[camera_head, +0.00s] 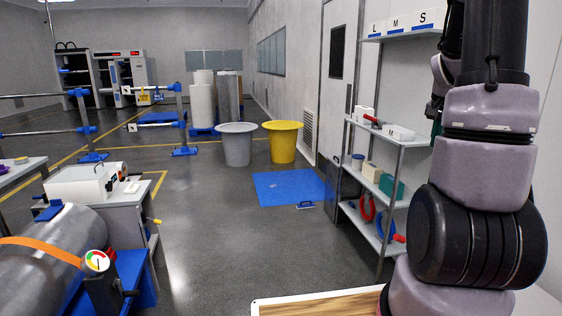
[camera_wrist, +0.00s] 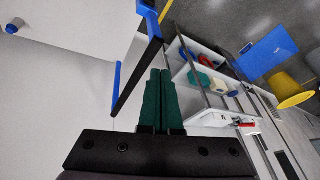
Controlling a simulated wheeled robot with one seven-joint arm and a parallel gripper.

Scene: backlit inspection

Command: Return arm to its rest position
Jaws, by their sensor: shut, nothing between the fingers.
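My gripper (camera_wrist: 158,100) shows in the wrist view, with two green fingers side by side and closed together. Nothing is between them. In the head view my arm stands folded at the right side, and its end is mostly hidden behind the upper links. A small dark and green part of it shows by the shelf's upper right. The wrist view is tilted, with the shelf rack beyond the fingertips.
A shelf rack (camera_head: 375,140) with boxes and tools stands close left of my arm. Beyond are a blue mat (camera_head: 290,187), a grey bin (camera_head: 237,146) and a yellow bin (camera_head: 282,143). A metal roll (camera_head: 50,262) lies at left. The middle floor is clear.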

